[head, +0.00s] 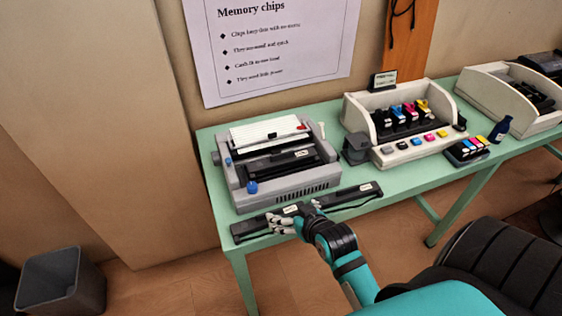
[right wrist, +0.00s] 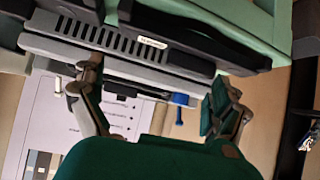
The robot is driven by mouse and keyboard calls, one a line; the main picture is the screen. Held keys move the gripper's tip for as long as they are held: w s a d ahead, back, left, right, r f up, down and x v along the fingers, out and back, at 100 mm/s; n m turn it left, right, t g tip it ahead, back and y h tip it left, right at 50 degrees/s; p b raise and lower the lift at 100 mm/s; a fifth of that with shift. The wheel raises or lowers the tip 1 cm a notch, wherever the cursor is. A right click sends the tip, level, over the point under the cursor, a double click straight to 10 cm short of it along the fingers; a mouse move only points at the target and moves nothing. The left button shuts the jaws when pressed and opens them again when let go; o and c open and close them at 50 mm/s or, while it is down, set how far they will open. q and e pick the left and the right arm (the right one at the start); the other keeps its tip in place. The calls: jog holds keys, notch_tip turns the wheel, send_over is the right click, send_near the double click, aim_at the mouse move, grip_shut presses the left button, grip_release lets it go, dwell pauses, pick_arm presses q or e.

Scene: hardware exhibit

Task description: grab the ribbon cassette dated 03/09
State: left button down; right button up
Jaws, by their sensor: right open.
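Two long black ribbon cassettes lie on the front edge of the green table in the head view: a left cassette (head: 250,229) and a right cassette (head: 350,195). Each has a small white label, too small to read for a date. Another black cassette (head: 283,160) sits inside the grey printer. My right gripper (head: 283,220) is at the left cassette and hides part of it. In the right wrist view, its fingers (right wrist: 157,82) are spread apart with nothing gripped. A labelled black cassette (right wrist: 185,48) shows there beyond the fingertips. My left gripper is not in view.
The grey printer (head: 288,190) stands just behind the cassettes. To the right are a white inkjet unit (head: 388,155), a cartridge tray (head: 466,152) and a dark blue bottle (head: 500,130). A grey bin (head: 60,285) stands on the floor at left.

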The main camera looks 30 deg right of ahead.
jog(key=w+d+r+m+t+h, duration=0.15)
jog(key=d+r, duration=0.25)
jog(key=r, duration=0.5)
jog(key=p, duration=0.3)
send_near(283, 154)
jog(key=shift+t, duration=0.45)
jog(key=x, duration=0.4)
jog(key=shift+s+a+f, duration=0.15)
jog(key=shift+f, duration=0.2)
jog(key=shift+w+f, duration=0.15)
jog(key=shift+w, duration=0.35)
jog(key=x, duration=0.3)
jog(key=p+x, duration=0.1)
jog(key=shift+w+d+f, duration=0.1)
jog(key=shift+d+f, duration=0.05)
jog(key=shift+d, duration=0.15)
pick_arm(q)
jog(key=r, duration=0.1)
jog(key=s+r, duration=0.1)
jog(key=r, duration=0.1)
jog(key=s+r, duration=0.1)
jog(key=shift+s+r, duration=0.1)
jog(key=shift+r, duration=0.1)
pick_arm(e)
jog(key=c, duration=1.3)
